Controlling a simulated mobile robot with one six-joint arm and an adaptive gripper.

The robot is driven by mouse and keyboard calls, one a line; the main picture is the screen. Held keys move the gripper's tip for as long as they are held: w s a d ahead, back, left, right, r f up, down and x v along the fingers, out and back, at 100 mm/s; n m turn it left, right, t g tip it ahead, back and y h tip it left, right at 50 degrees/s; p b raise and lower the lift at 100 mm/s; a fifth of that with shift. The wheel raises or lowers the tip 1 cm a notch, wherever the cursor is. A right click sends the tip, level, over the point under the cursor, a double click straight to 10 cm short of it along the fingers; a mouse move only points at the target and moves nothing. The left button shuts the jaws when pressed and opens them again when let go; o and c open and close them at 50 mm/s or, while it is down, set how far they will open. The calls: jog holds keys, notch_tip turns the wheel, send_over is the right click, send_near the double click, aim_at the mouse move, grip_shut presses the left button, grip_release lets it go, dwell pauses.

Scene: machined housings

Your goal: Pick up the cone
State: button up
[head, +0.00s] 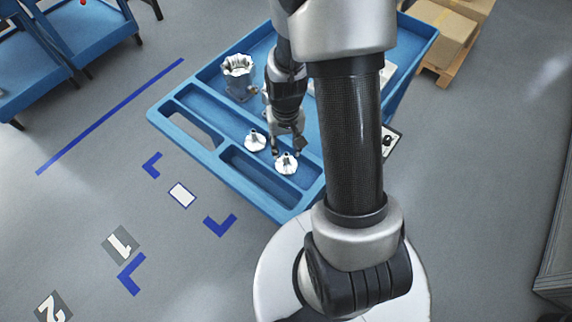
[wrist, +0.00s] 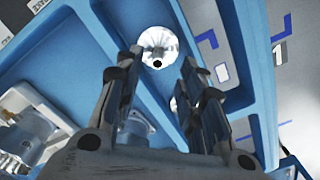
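Two pale metal cones with round flanged bases stand upright on the blue cart top in the head view: a left one (head: 255,141) and a right one (head: 287,164). My gripper (head: 286,148) is directly by the right cone, with its fingers pointing down. In the wrist view the gripper (wrist: 160,62) is open, and one cone (wrist: 158,42) shows between and just beyond the fingertips. No contact is visible. A small pale part, partly hidden behind the right finger, may be the other cone.
A machined housing (head: 238,73) stands left of my arm on the blue cart (head: 160,116), which has recessed compartments with raised rims. Boxes on a pallet (head: 446,35) stand behind.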

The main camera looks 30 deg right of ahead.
aim_at(286, 154)
jog(key=shift+w+d+f+b, duration=0.1)
jog(key=shift+f+b, duration=0.5)
jog(key=shift+f, duration=0.95)
jog(key=shift+w+d+f+b, duration=0.1)
jog(key=shift+f+b, duration=0.45)
jog(key=shift+f, duration=0.95)
jog(key=shift+s, duration=0.1)
jog(key=shift+r, duration=0.1)
jog(key=shift+c, duration=0.2)
grip_shut()
